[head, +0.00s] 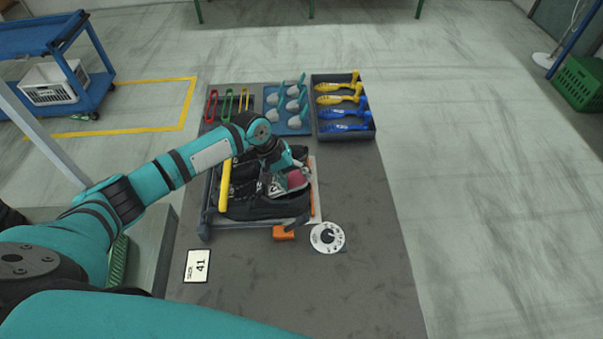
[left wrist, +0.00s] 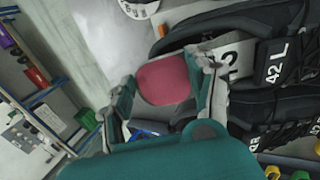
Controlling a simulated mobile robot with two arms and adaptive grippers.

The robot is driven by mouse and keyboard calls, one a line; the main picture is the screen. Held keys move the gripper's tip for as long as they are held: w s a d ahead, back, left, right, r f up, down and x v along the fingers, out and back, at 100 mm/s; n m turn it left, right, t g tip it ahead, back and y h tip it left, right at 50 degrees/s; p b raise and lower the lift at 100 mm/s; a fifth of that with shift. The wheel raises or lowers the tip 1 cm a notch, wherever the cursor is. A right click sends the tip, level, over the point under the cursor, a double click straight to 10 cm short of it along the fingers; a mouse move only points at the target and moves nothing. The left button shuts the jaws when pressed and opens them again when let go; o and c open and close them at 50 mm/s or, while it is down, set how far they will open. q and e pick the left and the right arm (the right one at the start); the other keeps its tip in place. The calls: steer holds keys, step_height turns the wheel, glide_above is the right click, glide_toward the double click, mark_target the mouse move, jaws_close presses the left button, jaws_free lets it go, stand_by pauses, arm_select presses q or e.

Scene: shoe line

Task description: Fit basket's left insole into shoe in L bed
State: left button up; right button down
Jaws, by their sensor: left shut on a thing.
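My left gripper (head: 284,172) is over the black shoes in the middle of the table. It is shut on a red-pink insole (head: 297,179), whose rounded end also shows between the fingers in the left wrist view (left wrist: 163,81). Most of the insole is hidden by the gripper. A black shoe (head: 250,208) lies in the near bed of the rack, under and beside the gripper. In the left wrist view a black tag reading 42 L (left wrist: 275,66) sits on a black shoe, to the right of the gripper. I cannot tell whether the insole touches a shoe. My right gripper is out of view.
A yellow bar (head: 225,186) runs along the rack's left side. An orange block (head: 284,233) and a round dial (head: 328,237) lie at its near side. A size 41 card (head: 198,265) lies front left. Behind stand a blue tray (head: 289,128) and a dark bin (head: 345,137).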

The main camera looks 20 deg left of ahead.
arm_select(q)
steer(key=shift+s+a+f+p, duration=0.15)
steer(key=shift+a, duration=0.25)
steer(key=shift+s+a+f+p, duration=0.15)
steer(key=shift+a, duration=0.2)
steer(key=shift+d+f+y, duration=0.1)
steer(key=shift+f+y, duration=0.5)
steer(key=shift+f, duration=0.15)
steer(key=o, duration=1.1)
steer(key=shift+r+p, duration=1.45)
steer(key=shift+p, duration=0.5)
steer(key=shift+r, duration=0.1)
